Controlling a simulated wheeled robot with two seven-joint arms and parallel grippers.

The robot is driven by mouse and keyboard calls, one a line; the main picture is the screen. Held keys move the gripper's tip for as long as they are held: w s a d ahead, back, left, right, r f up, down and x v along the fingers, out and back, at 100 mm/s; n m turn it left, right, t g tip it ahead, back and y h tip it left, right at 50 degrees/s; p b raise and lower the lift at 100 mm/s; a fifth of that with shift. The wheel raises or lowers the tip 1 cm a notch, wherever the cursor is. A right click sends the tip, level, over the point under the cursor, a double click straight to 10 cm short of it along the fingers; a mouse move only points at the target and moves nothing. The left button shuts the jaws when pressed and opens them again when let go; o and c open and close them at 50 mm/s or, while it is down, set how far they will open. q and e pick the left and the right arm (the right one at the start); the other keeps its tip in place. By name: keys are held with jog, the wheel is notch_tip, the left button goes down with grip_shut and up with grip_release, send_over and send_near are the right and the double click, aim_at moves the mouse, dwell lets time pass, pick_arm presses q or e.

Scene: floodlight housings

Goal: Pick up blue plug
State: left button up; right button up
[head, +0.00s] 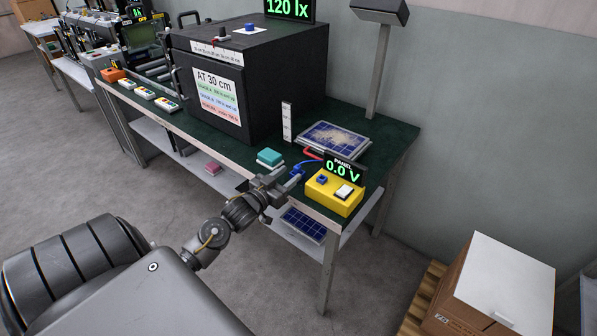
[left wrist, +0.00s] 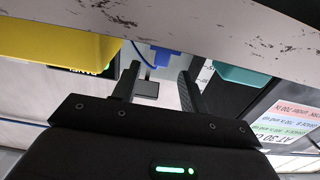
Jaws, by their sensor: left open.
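The blue plug (head: 297,170) lies at the front of the green bench top, between the yellow meter box (head: 327,201) and a teal block (head: 270,156). A blue cable runs from it toward the panel display. My left gripper (head: 290,182) is open at the bench's front edge, close to the plug. In the left wrist view the plug (left wrist: 172,60) shows just beyond the two spread fingers (left wrist: 158,82), roughly between them, and nothing is held. Whether a finger touches it is unclear. My right gripper is not in view.
The yellow box carries a blue part (head: 322,179) and a white switch (head: 344,191). Behind are a solar panel (head: 334,138) and a large black test box (head: 250,80). The bench's pale front edge (left wrist: 240,25) lies close to my left gripper.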

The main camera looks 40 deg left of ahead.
aim_at(295, 168)
pick_arm(q)
jog(key=shift+w+r, duration=0.1)
jog(key=shift+w, duration=0.35)
jog(key=w, duration=0.4)
jog(key=shift+w+a, duration=0.15)
jog(key=shift+w, duration=0.15)
grip_shut()
